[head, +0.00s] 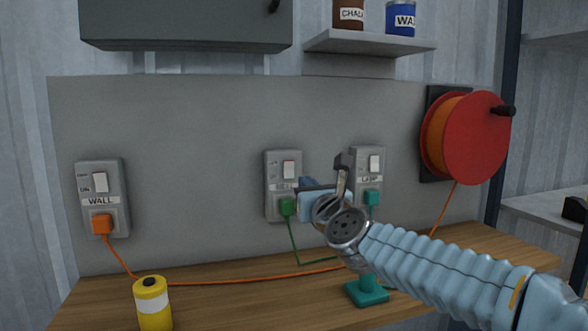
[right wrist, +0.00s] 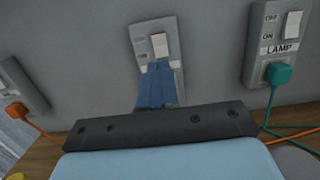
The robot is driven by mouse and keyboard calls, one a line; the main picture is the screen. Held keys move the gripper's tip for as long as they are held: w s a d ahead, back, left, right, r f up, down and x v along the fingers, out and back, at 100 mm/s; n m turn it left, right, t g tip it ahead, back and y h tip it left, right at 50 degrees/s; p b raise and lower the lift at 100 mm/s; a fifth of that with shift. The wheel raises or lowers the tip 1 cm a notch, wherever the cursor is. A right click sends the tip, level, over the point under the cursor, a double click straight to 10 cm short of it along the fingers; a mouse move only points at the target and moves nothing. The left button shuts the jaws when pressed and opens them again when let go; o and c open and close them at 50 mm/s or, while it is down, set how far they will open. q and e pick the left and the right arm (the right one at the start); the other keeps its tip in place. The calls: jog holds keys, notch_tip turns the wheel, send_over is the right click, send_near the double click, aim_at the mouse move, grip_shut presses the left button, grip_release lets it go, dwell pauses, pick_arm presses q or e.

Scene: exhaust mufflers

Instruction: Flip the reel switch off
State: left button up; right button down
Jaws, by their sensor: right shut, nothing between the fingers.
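Three grey switch boxes sit on the grey backboard. The middle box (head: 271,185) has a white rocker (head: 289,169) with a reddish top edge and a green plug (head: 287,206). Its label is partly hidden and I cannot read it surely. The red reel (head: 476,137) hangs at the right; its orange cord (head: 240,280) runs behind my arm, apparently to the orange plug (head: 101,224) in the box labelled WALL (head: 117,190). My right gripper (head: 306,183) is shut and empty in front of the middle box. In the right wrist view its blue fingertips (right wrist: 158,72) overlap just below the rocker (right wrist: 160,45); contact is unclear.
The LAMP box (head: 361,165) with a teal plug (head: 372,198) is close to the right of my gripper. A yellow canister (head: 152,304) and a teal base (head: 366,292) stand on the wooden bench (head: 230,305). A shelf (head: 370,43) and grey cabinet (head: 185,22) overhang above.

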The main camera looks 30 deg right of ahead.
aim_at(291, 163)
jog(key=p+x, duration=0.2)
jog(key=x, duration=0.6)
jog(key=shift+w+d+r, duration=0.1)
jog(key=shift+w+d+p, duration=0.15)
jog(key=shift+w+p, duration=0.15)
jog(key=shift+w, duration=0.35)
jog(key=shift+w+b, duration=0.2)
jog(key=shift+b, duration=0.5)
jog(key=shift+d+r, duration=0.1)
jog(key=shift+r, duration=0.25)
jog(key=shift+s, duration=0.1)
